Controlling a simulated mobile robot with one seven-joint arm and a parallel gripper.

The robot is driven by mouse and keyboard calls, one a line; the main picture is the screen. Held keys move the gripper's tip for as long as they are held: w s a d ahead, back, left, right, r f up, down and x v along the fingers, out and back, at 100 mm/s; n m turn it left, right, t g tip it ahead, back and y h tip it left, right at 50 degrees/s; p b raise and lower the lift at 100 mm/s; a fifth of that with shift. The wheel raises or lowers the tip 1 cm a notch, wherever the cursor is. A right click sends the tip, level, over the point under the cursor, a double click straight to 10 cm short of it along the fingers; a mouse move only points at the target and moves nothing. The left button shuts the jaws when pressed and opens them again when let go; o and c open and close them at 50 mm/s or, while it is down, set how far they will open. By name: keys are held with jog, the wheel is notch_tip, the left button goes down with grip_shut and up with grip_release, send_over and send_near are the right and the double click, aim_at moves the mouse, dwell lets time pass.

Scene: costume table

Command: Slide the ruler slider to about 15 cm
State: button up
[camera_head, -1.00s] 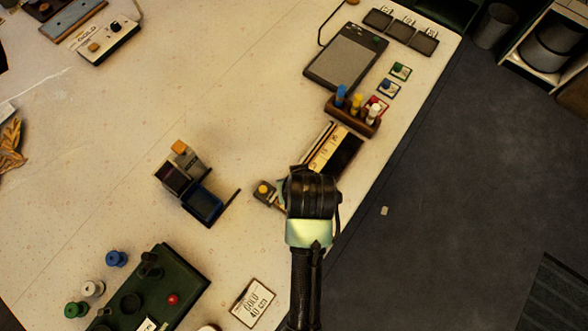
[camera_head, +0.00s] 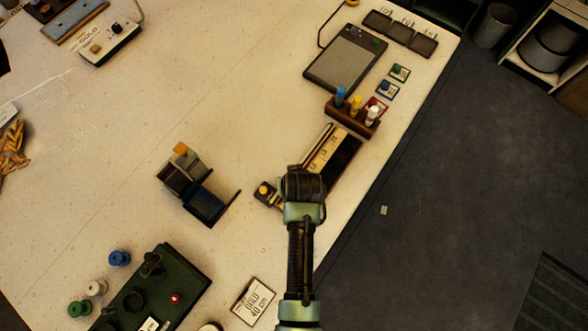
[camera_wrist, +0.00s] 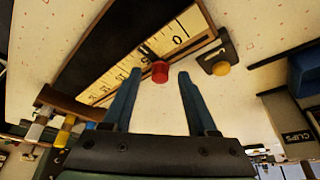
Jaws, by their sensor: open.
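The ruler (camera_head: 325,148) is a pale scale with dark markings in a dark frame, running diagonally near the table's right edge. It also shows in the wrist view (camera_wrist: 115,80). The slider shows there as a dark cross-piece with a red knob (camera_wrist: 160,72), near the ruler end by the yellow button. In the head view my gripper hides the slider. My gripper (camera_wrist: 160,75) is open, with its two blue fingers on either side of the knob in the picture. I cannot tell whether they touch it.
A yellow button (camera_wrist: 220,69) on a dark plate sits by the ruler's near end. A rack of coloured bottles (camera_head: 352,116) stands at the far end. A small device with a blue part (camera_head: 205,203) stands to the left.

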grip_shut()
dwell(1.4)
